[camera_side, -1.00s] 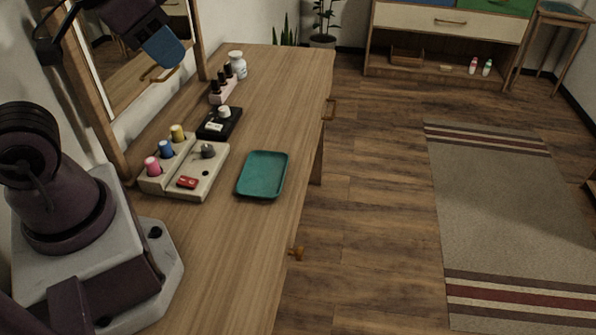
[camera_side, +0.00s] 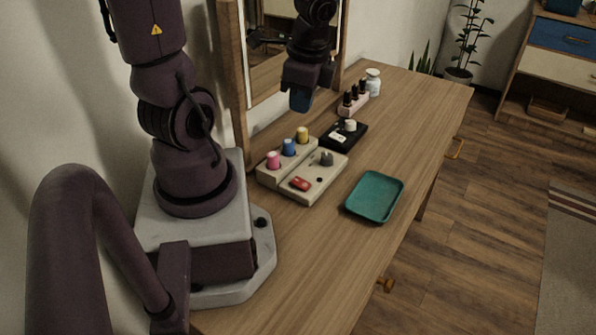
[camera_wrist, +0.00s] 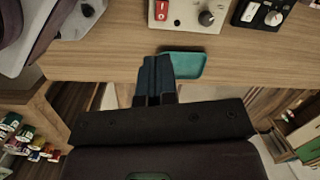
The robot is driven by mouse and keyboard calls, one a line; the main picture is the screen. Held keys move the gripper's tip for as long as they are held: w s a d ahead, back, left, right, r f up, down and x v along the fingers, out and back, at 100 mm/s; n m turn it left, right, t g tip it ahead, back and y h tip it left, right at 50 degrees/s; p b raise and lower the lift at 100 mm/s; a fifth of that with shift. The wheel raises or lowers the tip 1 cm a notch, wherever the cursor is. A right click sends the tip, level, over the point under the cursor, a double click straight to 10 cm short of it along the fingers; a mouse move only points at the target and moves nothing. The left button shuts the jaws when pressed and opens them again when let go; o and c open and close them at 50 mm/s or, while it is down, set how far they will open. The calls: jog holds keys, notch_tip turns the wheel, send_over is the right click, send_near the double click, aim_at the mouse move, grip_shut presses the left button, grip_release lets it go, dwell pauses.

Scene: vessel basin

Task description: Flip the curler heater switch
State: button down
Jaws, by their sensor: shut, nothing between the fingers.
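The curler heater (camera_side: 328,180) is a beige box on the wooden desk, with pink, blue and yellow curlers along its mirror side. Its red switch (camera_side: 300,184) sits at the front near corner, beside a dark grey knob (camera_side: 326,159). The wrist view shows the red switch (camera_wrist: 162,12) and knob (camera_wrist: 206,18) at its top edge; the curlers are outside it. My gripper (camera_side: 300,103) points down, well above the desk, in front of the mirror in the side view. Its blue fingers (camera_wrist: 154,62) are together and empty, apart from the heater and switch.
A teal tray (camera_side: 375,196) lies right of the heater; the fingers partly cover it (camera_wrist: 187,66) in the wrist view. A black box with a white knob (camera_side: 343,135), nail polish bottles (camera_side: 354,96) and a white jar (camera_side: 373,82) stand beyond. A mirror (camera_side: 270,75) borders the desk.

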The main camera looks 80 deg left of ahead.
aim_at(297, 180)
jog(key=f+m, duration=0.1)
jog(key=m, duration=0.6)
jog(key=w+f+m, duration=0.1)
jog(key=f+m, duration=0.1)
jog(key=m, duration=0.5)
jog(key=a+f+m, duration=0.1)
jog(key=f+m, duration=0.1)
jog(key=m, duration=0.5)
jog(key=shift+w+a+f+h, duration=0.1)
jog(key=shift+w+f+h, duration=0.05)
jog(key=shift+h, duration=0.15)
jog(key=f, duration=0.4)
jog(key=s+f, duration=0.1)
jog(key=f, duration=0.3)
jog(key=a+f, duration=0.1)
jog(key=f, duration=0.3)
jog(key=shift+s+f, duration=0.1)
jog(key=shift+s, duration=0.05)
jog(key=shift+a+f, duration=0.2)
jog(key=shift+f, duration=0.65)
